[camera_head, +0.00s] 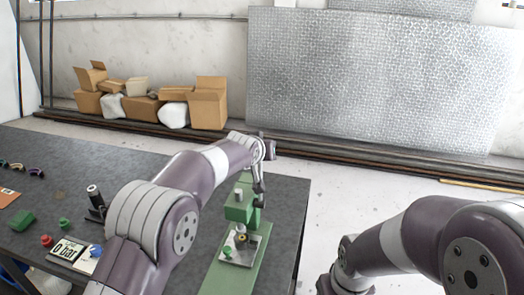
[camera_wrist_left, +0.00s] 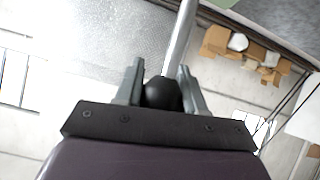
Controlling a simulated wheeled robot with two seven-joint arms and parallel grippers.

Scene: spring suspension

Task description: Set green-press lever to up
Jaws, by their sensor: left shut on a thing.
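The green press (camera_head: 240,210) stands on a long green base (camera_head: 217,278) at the right part of the dark table. My left arm reaches over it, and my left gripper (camera_head: 259,186) is by the top of the press. In the left wrist view the gripper (camera_wrist_left: 161,75) is shut on the black knob (camera_wrist_left: 162,94) of the lever. The lever's metal rod (camera_wrist_left: 181,35) runs away from the knob between the fingers. In the head view my arm hides most of the lever, so its angle is hard to tell. My right gripper is out of view.
A metal plate with a small fitting (camera_head: 241,248) lies on the base in front of the press. A "0 bar" display (camera_head: 67,251), a red knob (camera_head: 46,240) and a green block (camera_head: 21,221) are at the left. Cardboard boxes (camera_head: 207,104) stand far back by the wall.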

